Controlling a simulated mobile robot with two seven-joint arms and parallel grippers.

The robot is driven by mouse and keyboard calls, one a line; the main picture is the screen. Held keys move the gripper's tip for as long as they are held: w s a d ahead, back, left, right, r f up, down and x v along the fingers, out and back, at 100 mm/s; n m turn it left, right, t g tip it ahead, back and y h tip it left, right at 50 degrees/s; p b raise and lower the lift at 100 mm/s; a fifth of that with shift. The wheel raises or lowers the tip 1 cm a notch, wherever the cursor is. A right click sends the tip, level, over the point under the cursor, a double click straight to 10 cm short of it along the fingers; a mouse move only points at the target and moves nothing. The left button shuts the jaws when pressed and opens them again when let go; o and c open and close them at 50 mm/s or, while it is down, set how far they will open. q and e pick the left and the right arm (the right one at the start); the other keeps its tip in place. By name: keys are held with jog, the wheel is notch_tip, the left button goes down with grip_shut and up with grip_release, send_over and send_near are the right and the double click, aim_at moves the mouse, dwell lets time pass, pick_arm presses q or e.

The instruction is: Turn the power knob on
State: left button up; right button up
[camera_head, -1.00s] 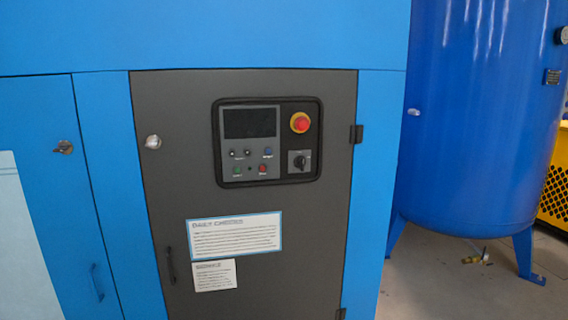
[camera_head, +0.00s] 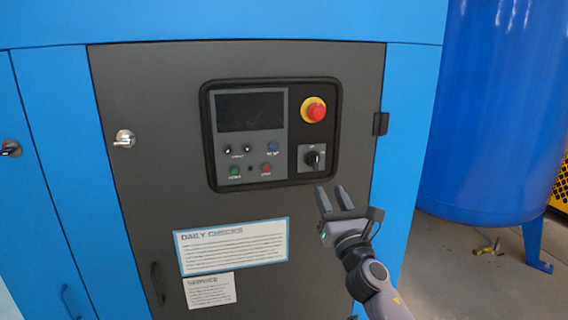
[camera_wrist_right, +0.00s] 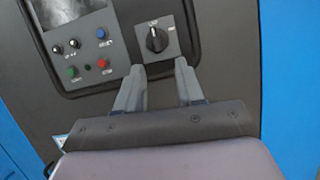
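The power knob (camera_head: 312,158) is a black rotary switch on a light square plate, at the lower right of the control panel (camera_head: 206,140) on the dark cabinet door. Its white mark points about straight up. In the right wrist view the knob (camera_wrist_right: 156,39) lies just beyond the fingertips, roughly between them. My right gripper (camera_head: 334,192) is open and empty, a little below the knob and apart from it. Its two fingers also show in the right wrist view (camera_wrist_right: 160,70). My left gripper is in neither current view.
A red emergency button (camera_head: 314,110) on a yellow ring sits above the knob. Several small buttons and a dark screen (camera_head: 250,111) lie left of it. A door hinge (camera_head: 381,123) is to the right. A blue tank (camera_head: 495,120) stands further right.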

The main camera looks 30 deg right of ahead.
aim_at(317, 163)
jog(key=shift+n, duration=0.5)
jog(key=shift+a+r+x, duration=0.1)
jog(key=shift+r+x, duration=0.1)
jog(key=shift+x, duration=1.2)
jog(key=shift+a+r+x, duration=0.1)
jog(key=shift+r+x, duration=0.05)
jog(key=shift+x, duration=1.25)
jog(key=shift+a+r+x, duration=0.1)
jog(key=shift+r+x, duration=0.1)
jog(key=shift+x, duration=1.2)
jog(key=shift+s, duration=0.1)
grip_shut()
